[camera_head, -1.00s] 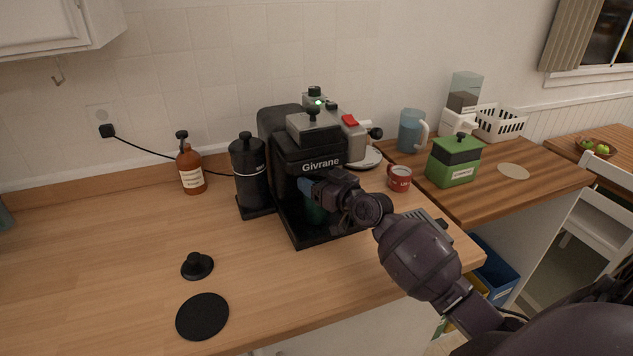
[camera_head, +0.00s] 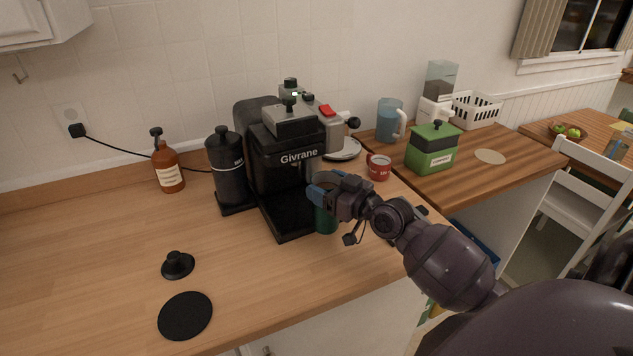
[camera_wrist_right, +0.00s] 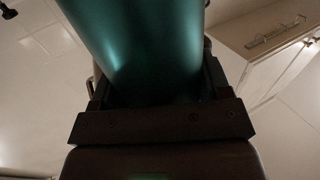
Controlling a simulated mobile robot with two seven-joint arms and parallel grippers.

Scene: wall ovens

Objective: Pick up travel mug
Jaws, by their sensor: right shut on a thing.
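The travel mug (camera_head: 326,220) is a dark green cylinder at the front right of the black coffee machine (camera_head: 290,160). My right gripper (camera_head: 325,190) is shut on it, and the gripper and my wrist hide its upper part. In the right wrist view the teal-green mug (camera_wrist_right: 140,45) fills the space between the fingers of my right gripper (camera_wrist_right: 155,100). In the head view the mug looks clear of the machine's recess; whether its base touches anything is hard to tell. My left gripper is not in view.
A red mug (camera_head: 378,167) and a green box (camera_head: 433,150) stand to the right. A black canister (camera_head: 227,168) and an amber bottle (camera_head: 168,168) stand left of the machine. A black tamper (camera_head: 178,265) and round black mat (camera_head: 185,316) lie front left. The counter's front middle is clear.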

